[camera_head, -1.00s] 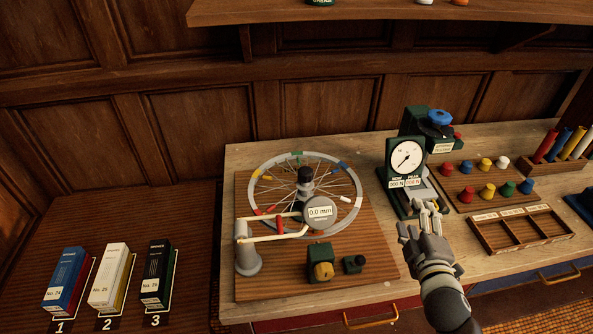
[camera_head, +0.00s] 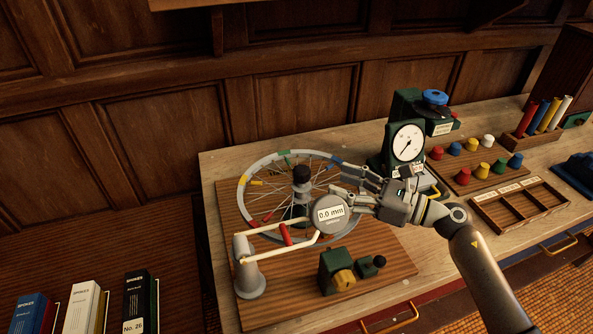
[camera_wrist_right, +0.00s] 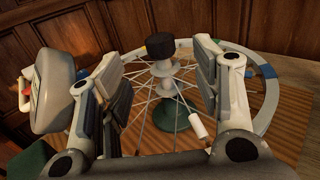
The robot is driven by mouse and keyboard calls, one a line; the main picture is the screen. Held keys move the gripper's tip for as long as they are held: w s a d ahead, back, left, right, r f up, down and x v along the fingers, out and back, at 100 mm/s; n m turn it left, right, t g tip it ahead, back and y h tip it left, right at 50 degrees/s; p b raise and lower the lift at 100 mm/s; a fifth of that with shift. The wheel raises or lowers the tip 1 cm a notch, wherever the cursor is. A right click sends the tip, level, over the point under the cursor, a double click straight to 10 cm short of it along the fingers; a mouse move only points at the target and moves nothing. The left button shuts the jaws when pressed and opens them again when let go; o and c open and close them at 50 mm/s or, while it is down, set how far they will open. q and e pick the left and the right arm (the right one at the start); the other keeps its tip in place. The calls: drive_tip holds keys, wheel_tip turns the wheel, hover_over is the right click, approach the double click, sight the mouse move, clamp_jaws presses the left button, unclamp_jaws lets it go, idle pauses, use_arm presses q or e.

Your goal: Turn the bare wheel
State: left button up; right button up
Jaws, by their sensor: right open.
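The gripper hides the rim's right part in the head view. I cannot tell whether the fingers touch the rim. A round gauge reading 0.0 mm (camera_head: 331,213) stands in front of the wheel, close to the gripper. My left gripper is out of view.
A grey post (camera_head: 248,270) carries a cream arm with a red grip in front of the wheel. A green block with a brass knob (camera_head: 338,272) sits at the front. A dial instrument (camera_head: 407,143) stands behind the gripper. An empty compartment tray (camera_head: 520,205) lies right.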

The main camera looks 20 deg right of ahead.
sight(302, 169)
drive_tip(key=p+x, duration=0.2)
drive_tip(key=x, duration=0.2)
drive_tip(key=p+x, duration=0.1)
drive_tip(key=x, duration=0.4)
drive_tip(key=shift+w+a+r+p, duration=0.2)
drive_tip(key=shift+p, duration=0.15)
drive_tip(key=shift+w+a+f, duration=0.15)
drive_tip(key=shift+w+a, duration=0.1)
drive_tip(key=shift+a, duration=0.05)
drive_tip(key=shift+c, duration=0.2)
clamp_jaws()
